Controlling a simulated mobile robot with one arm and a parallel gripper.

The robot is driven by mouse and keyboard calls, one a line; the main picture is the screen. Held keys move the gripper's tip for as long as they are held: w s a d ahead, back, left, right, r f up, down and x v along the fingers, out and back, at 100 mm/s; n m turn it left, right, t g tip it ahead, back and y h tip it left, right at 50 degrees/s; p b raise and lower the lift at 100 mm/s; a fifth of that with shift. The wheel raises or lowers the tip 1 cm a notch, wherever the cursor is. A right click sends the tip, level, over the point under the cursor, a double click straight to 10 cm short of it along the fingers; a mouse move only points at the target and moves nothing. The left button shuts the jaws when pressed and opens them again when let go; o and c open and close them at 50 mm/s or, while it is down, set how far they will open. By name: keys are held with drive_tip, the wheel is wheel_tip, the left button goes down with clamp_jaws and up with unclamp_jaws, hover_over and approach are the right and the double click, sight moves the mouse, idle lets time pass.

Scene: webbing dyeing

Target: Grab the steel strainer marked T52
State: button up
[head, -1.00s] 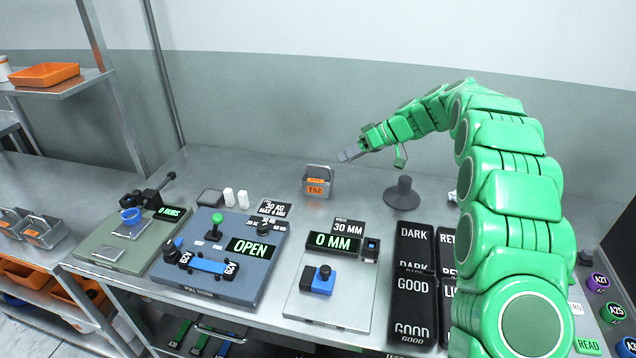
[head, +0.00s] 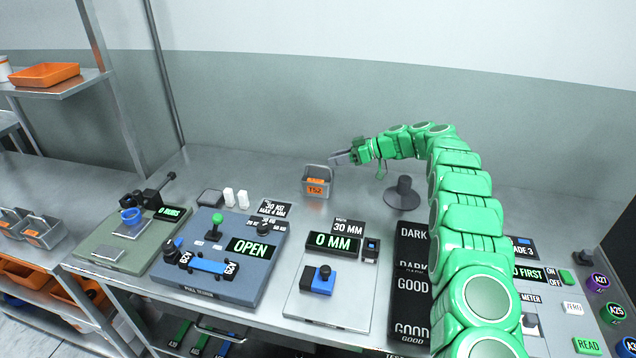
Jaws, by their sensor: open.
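The steel strainer marked T52 (head: 318,187) stands upright on the steel bench near the back middle. It is a small grey box with an orange label and a raised handle. My gripper (head: 334,160) is open at the end of the green arm, just above and to the right of the strainer's handle. The fingers point left and appear close to the handle; I cannot tell whether they touch it. Nothing shows between the fingers.
A dark round pedestal (head: 402,194) stands right of the strainer. A blue pull tester (head: 218,262) and a 0 MM gauge plate (head: 328,300) lie in front. Small white blocks (head: 236,198) stand to the left.

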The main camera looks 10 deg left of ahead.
sight(316, 166)
drive_tip(key=shift+s+f+x, duration=0.1)
drive_tip(key=shift+f+x, duration=0.05)
drive_tip(key=shift+x, duration=1.75)
drive_tip(key=shift+s+f+x, duration=0.15)
drive_tip(key=shift+f+x, duration=0.05)
drive_tip(key=shift+x, duration=1.7)
drive_tip(key=shift+d, duration=0.15)
clamp_jaws()
